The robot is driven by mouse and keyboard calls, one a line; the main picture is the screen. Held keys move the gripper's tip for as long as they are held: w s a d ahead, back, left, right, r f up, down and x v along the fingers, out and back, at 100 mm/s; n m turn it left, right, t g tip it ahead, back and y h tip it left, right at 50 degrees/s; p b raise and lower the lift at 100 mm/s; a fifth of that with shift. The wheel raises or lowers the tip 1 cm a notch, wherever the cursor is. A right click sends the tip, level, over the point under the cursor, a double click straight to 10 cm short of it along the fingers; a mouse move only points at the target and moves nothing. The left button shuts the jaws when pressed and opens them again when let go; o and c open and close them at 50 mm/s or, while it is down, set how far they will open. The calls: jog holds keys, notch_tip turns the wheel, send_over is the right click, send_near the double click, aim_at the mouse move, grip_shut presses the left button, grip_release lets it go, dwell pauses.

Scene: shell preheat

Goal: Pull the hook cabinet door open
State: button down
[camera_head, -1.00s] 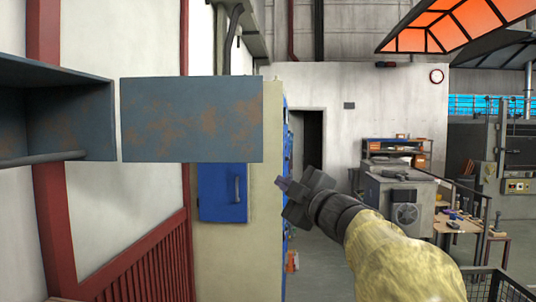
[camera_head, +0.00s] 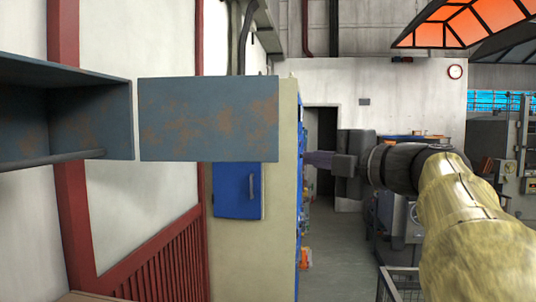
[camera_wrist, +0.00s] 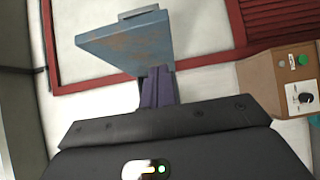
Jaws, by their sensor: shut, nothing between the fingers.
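The hook cabinet (camera_head: 92,117) is a blue-grey, rust-stained box at the left of the head view. Its inside is exposed and a dark rod runs along its lower front. A flat rusty blue-grey door panel (camera_head: 208,119) stands to its right, swung out from the opening. My gripper (camera_head: 312,158) is shut and empty, to the right of the panel in the picture, pointing left. In the wrist view, the shut fingers (camera_wrist: 158,85) overlap the lower right corner of the rusty panel (camera_wrist: 125,42). Contact with it cannot be told.
A small blue door with a handle (camera_head: 238,190) is on a tall beige cabinet (camera_head: 280,220) behind the panel. A red slatted rail (camera_head: 165,255) runs along the wall. In the wrist view a brown control box (camera_wrist: 285,85) has a green button and black knob.

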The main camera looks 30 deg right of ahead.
jog(key=p, duration=0.3)
send_near(274, 151)
jog(key=w+a, duration=0.2)
jog(key=a, duration=0.2)
jog(key=w+p, duration=0.1)
jog(key=w+d+p, duration=0.1)
jog(key=w, duration=0.1)
jog(key=shift+w+d+r, duration=0.15)
jog(key=shift+d, duration=0.05)
jog(key=shift+w+d, duration=0.25)
jog(key=shift+w, duration=0.05)
jog(key=shift+a, duration=0.1)
jog(key=shift+s, duration=0.1)
